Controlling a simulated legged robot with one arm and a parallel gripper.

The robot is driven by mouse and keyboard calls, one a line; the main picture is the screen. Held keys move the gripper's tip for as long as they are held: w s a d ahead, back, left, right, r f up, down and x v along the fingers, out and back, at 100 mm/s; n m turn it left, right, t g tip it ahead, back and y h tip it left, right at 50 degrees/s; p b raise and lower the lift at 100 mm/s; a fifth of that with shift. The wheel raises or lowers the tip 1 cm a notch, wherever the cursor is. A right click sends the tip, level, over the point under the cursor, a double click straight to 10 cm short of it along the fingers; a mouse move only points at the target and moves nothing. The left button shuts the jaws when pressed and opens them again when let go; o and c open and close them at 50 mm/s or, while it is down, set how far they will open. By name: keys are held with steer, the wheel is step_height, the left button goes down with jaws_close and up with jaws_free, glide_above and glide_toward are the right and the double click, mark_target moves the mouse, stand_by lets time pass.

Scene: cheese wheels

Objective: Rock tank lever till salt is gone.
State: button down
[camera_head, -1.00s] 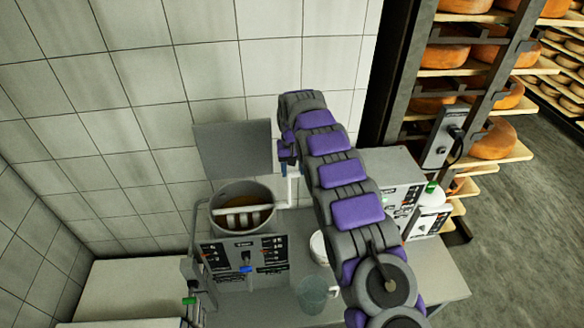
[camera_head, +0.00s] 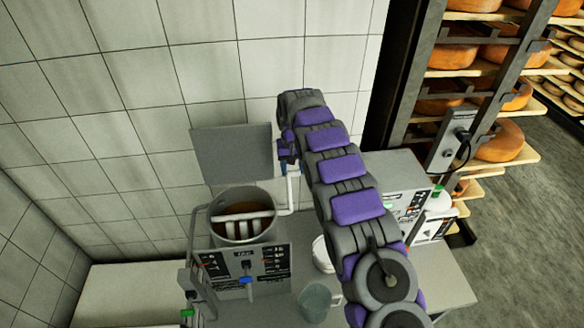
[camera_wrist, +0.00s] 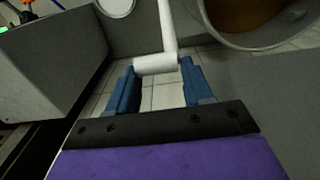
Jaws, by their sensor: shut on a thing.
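The round grey metal tank (camera_head: 216,228) stands left of my arm, with brownish liquid and a pale slatted stirrer (camera_head: 244,224) inside. A white lever (camera_head: 292,190) bends up from the tank's right side. My gripper (camera_head: 288,160) is at the lever's upper end, partly hidden by my wrist. In the wrist view, its blue fingers (camera_wrist: 157,82) are shut on the lever's white crosswise handle (camera_wrist: 156,65). The tank (camera_wrist: 226,38) shows at the upper right there, beside the lever. I cannot make out any salt in the liquid.
A control panel (camera_head: 246,268) is on the tank's front. A clear jug (camera_head: 314,302) and a white round container (camera_head: 322,252) stand on the counter between tank and arm. A grey machine (camera_head: 392,180) stands right of my arm. Shelves of cheese wheels (camera_head: 497,140) are farther right.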

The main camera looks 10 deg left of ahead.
steer(key=shift+w+d+r, duration=0.1)
steer(key=shift+w, duration=0.2)
steer(key=c, duration=0.8)
jaws_free()
steer(key=shift+w, duration=0.1)
steer(key=shift+o, duration=1.4)
steer(key=shift+w+f, duration=0.4)
steer(key=shift+f, duration=0.05)
step_height(320, 180, up, 18)
steer(key=p, duration=0.6)
steer(key=shift+s+a, duration=0.2)
steer(key=shift+s, duration=0.15)
steer(key=shift+f, duration=0.1)
